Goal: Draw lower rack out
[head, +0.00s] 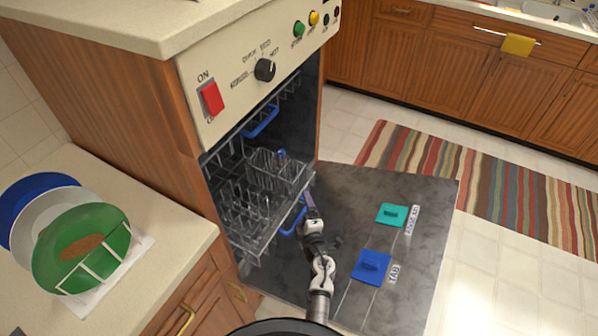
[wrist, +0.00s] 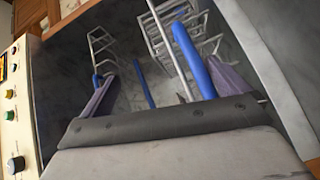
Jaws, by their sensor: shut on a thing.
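The lower rack (head: 240,208) is a grey wire rack in the open dishwasher, partly out over the opened door (head: 400,250). Its blue handle (head: 289,226) is at the front. My gripper (head: 305,203) is at this handle, shut on it, with my arm reaching from the bottom of the head view. In the wrist view, blue handle bars (wrist: 193,58) show between my purple-grey fingers (wrist: 165,88), with white wires beyond. The exact contact of the fingertips is hard to see.
The upper rack's blue handle (head: 262,121) is above, inside the dishwasher. A teal piece (head: 392,215) and a blue piece (head: 371,267) sit on the door. Plates (head: 82,247) stand on the left counter (head: 185,222). A striped rug (head: 480,190) lies at the right.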

